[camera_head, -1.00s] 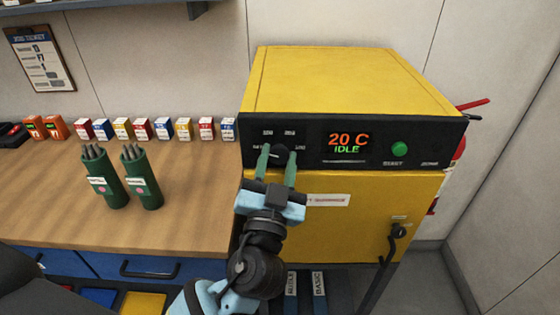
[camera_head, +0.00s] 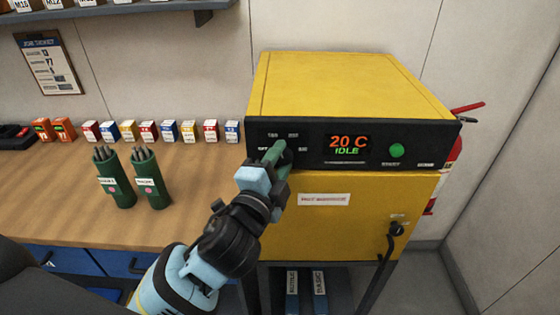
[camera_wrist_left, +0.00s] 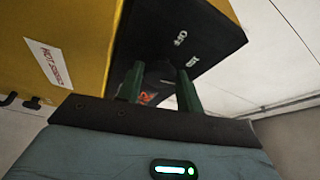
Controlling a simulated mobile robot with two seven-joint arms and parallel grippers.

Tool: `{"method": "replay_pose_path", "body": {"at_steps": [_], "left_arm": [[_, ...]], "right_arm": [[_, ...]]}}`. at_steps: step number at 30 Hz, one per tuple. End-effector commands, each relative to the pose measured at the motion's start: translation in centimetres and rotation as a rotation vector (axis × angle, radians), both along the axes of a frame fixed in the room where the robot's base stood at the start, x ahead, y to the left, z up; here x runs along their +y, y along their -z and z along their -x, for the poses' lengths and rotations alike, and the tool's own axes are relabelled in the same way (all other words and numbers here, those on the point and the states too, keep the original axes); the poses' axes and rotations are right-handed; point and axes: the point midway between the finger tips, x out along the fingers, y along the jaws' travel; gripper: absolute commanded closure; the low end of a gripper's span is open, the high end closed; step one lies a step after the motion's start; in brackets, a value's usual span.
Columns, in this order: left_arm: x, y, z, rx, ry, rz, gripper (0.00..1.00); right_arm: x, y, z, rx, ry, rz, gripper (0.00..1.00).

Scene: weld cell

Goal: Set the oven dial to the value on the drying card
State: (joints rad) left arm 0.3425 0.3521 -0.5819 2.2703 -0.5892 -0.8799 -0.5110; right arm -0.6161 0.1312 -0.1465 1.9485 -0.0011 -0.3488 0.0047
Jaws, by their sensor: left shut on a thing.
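The yellow oven (camera_head: 350,85) stands to the right of the bench. Its black front panel has a display (camera_head: 348,147) reading 20 C IDLE. The dial (camera_head: 287,158) is at the panel's left, mostly hidden by my left gripper (camera_head: 277,153), which is shut on it with the wrist rolled. Small markings surround the dial, too small to read surely. In the left wrist view, the two green fingers (camera_wrist_left: 160,88) reach to the dark panel. A clipboard headed job ticket (camera_head: 48,62) hangs on the wall; I cannot identify a drying card. My right gripper is not in view.
A green button (camera_head: 397,150) is right of the display. Two green rod holders (camera_head: 115,180) and a row of small boxes (camera_head: 148,131) stand on the wooden bench (camera_head: 205,200). The oven door has a latch handle (camera_head: 396,230). A red extinguisher (camera_head: 452,155) is behind the oven.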

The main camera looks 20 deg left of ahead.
Motion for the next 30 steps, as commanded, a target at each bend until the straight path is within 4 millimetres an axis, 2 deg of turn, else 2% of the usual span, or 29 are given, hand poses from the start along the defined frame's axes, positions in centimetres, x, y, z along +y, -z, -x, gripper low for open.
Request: {"method": "replay_pose_path", "body": {"at_steps": [18, 30], "left_arm": [[0.01, -0.52, -0.04, 0.149, -0.002, -0.538, 0.87], [-0.03, -0.5, -0.04, 0.206, -0.002, -0.726, 0.87]], "right_arm": [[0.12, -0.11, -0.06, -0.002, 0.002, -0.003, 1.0], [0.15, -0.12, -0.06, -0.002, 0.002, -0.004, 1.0]]}}
